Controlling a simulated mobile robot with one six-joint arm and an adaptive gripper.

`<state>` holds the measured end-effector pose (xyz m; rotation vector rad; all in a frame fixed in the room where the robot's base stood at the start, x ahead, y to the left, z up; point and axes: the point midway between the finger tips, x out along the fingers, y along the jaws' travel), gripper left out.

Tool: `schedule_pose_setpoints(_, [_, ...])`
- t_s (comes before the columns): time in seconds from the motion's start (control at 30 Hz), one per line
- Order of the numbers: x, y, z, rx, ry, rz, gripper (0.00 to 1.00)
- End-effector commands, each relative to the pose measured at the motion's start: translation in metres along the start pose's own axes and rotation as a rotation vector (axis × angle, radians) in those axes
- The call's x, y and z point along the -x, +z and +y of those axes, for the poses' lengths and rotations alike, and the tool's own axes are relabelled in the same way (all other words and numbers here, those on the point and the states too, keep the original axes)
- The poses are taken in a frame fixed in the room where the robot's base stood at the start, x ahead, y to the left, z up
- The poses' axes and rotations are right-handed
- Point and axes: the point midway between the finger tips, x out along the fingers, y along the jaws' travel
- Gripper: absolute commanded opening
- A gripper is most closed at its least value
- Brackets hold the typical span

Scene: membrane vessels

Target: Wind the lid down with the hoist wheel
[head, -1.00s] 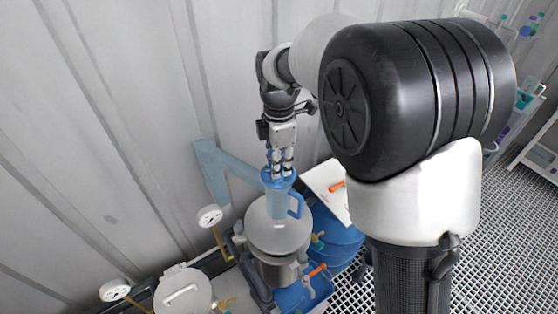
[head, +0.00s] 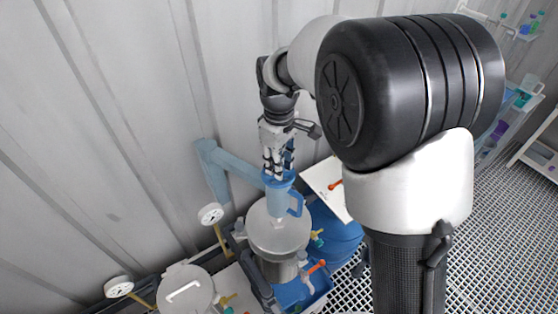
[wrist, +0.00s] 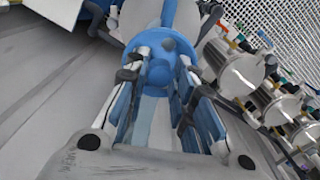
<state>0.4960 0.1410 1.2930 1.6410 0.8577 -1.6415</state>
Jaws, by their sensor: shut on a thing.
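The blue hoist wheel (head: 279,182) sits at the end of a light blue hoist arm (head: 238,168) that reaches out from the wall side. My gripper (head: 274,168) points down at the wheel from above, with its fingers on it. In the wrist view my gripper (wrist: 165,68) has its fingers on either side of the blue wheel hub (wrist: 160,75). The round grey lid (head: 270,236) is below the wheel, over a metal vessel (head: 278,271). Whether a gap is left between lid and vessel cannot be told.
A second vessel with a handled lid (head: 184,290) stands at the lower left. Gauges (head: 210,214) stick up near the wall. A blue drum (head: 335,235) and a white board with an orange handle (head: 326,185) are right of the lid. Shelves stand at the far right.

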Motion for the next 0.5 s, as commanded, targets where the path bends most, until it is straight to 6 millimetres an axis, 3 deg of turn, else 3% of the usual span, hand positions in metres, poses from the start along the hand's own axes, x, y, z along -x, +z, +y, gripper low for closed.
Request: schedule_pose_setpoints(0.5, [0.0006, -0.0005, -0.0010, -0.488, 0.000, 0.001, 0.00])
